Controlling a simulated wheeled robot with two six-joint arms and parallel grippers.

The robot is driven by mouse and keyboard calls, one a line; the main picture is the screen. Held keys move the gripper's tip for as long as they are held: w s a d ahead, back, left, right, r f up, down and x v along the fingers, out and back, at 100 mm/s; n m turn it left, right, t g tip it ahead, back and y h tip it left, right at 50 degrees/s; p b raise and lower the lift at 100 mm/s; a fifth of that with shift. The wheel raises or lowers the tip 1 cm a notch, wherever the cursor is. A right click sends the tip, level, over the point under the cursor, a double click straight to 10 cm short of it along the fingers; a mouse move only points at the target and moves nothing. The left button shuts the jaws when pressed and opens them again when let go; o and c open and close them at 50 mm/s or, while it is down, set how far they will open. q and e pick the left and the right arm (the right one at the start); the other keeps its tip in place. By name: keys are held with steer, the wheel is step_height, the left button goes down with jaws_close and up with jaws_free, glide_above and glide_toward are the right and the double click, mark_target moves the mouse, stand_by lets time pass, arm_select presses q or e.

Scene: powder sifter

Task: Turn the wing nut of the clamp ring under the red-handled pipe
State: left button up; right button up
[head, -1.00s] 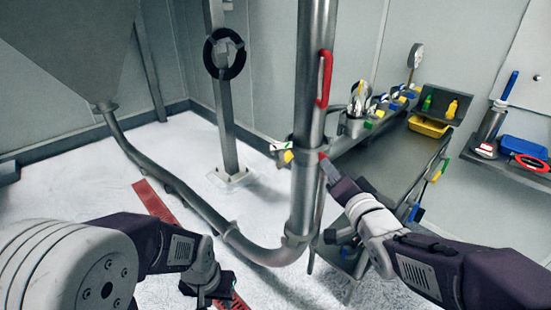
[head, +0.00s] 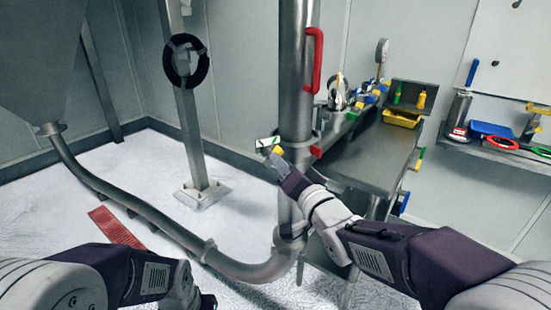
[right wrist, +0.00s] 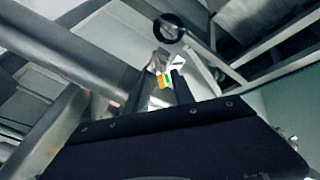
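The steel pipe (head: 296,95) with a red handle (head: 314,60) stands upright in the middle of the head view. The clamp ring (head: 298,146) is below the handle. A small yellow piece (head: 277,150) sticks out at its left, beside a white-green tag; I cannot tell for sure which part is the wing nut. My right gripper (head: 279,163) is in front of the pipe, its tip close to the yellow piece. In the right wrist view the yellow piece (right wrist: 164,80) shows between the spread fingers; contact is unclear. My left gripper (head: 204,301) is mostly cut off at the bottom.
A black ring (head: 186,61) hangs on a post at the left. A workbench (head: 372,150) with tools and a yellow bin (head: 402,118) stands right of the pipe. A curved lower pipe (head: 150,212) runs to the hopper. A red grating (head: 115,227) lies on the floor.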

steer(key=x, duration=0.4)
steer(key=shift+w+a, duration=0.2)
steer(key=shift+w, duration=0.15)
jaws_close()
